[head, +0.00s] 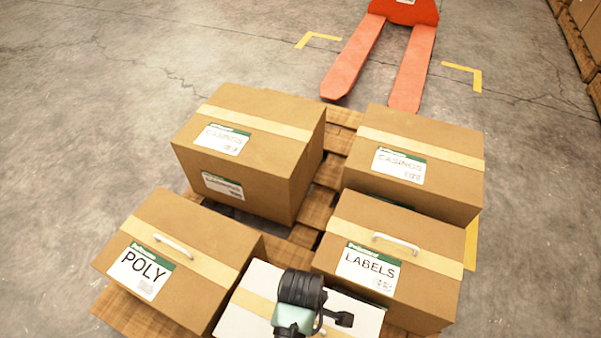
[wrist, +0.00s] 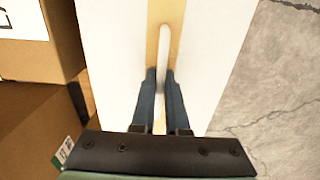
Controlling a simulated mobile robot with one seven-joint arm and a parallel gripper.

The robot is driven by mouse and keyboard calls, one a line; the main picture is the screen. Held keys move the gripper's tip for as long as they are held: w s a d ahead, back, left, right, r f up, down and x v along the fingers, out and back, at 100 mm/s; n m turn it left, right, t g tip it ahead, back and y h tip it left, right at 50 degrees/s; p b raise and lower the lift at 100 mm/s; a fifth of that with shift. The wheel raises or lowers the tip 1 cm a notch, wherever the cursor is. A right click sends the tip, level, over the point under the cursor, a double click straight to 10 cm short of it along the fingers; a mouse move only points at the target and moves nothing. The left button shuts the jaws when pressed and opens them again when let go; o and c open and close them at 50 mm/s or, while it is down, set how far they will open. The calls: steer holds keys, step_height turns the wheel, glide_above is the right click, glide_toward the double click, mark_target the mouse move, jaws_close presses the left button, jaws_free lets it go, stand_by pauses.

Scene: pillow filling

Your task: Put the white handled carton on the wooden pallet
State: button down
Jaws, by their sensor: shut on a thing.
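The white carton (head: 247,302) is at the bottom middle of the head view, between the POLY and LABELS boxes, partly hidden by my arm. In the wrist view, the white carton (wrist: 110,60) has a tan tape strip and a white handle (wrist: 163,48). My gripper (wrist: 160,80) is shut on that handle. The wooden pallet (head: 303,236) shows between the boxes in the head view. The carton's underside is hidden, so I cannot tell whether it touches the pallet.
On the pallet stand the POLY box (head: 205,240), the LABELS box (head: 410,240) and two CASINGS boxes (head: 260,110) (head: 425,135). An orange pallet jack (head: 412,75) is behind. Bare concrete floor (wrist: 275,80) lies right of the carton in the wrist view.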

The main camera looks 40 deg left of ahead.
steer(key=shift+w+f+b, duration=0.1)
steer(key=shift+f+b, duration=1.1)
steer(key=shift+f, duration=1)
steer(key=c, duration=0.9)
jaws_free()
step_height(320, 180, up, 12)
steer(key=p, duration=0.6)
